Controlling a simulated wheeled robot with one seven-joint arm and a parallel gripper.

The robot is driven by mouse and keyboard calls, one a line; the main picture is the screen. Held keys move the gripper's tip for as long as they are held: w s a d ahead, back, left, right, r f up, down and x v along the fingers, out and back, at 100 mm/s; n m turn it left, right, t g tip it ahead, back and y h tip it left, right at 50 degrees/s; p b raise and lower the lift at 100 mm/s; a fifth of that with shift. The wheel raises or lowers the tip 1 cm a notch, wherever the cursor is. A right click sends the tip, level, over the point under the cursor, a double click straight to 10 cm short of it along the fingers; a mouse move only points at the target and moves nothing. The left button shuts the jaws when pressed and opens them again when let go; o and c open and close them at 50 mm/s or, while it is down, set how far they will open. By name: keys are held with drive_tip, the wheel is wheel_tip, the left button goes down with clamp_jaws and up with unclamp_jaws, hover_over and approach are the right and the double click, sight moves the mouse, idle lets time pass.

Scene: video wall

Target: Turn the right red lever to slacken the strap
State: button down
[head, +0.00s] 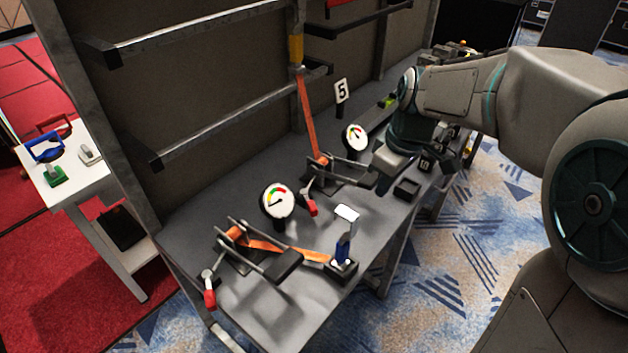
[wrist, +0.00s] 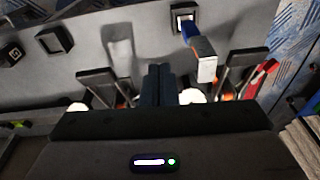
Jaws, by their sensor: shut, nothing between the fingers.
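The right red lever (head: 311,207) sits beside the rear ratchet frame (head: 340,176), where an orange strap (head: 308,115) runs up towards the rack. A second red lever (head: 210,298) is at the front-left ratchet, which has a flat orange strap (head: 285,250); red parts (wrist: 262,78) show at right in the wrist view. My gripper (head: 384,184) is above the bench, right of the right lever and apart from it. Its fingers (wrist: 160,72) are together and empty. The right lever cannot be made out clearly in the wrist view.
Two round gauges stand by the ratchets, a front one (head: 277,201) and a rear one (head: 355,138). A blue and white upright piece (head: 344,245) stands in a black base at the front edge. A small black box (head: 407,188) is near my gripper. A white side table (head: 75,178) stands left.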

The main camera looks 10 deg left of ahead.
drive_tip(key=w+a+f+n+g+y, duration=0.1)
drive_tip(key=w+a+f+n, duration=0.3)
drive_tip(key=w+a+n, duration=0.25)
drive_tip(key=n+g+b, duration=0.1)
drive_tip(key=n+g, duration=0.1)
drive_tip(key=n, duration=0.4)
approach(308, 201)
drive_tip(key=s, duration=0.1)
drive_tip(key=s+r, duration=0.1)
drive_tip(key=shift+s+d+r+y, duration=0.3)
drive_tip(key=shift+s+r, duration=0.05)
drive_tip(key=shift+s, duration=0.05)
drive_tip(key=shift+f, duration=0.1)
drive_tip(key=x, duration=0.9)
drive_tip(key=shift+a+f, duration=0.2)
drive_tip(key=shift+f, duration=0.2)
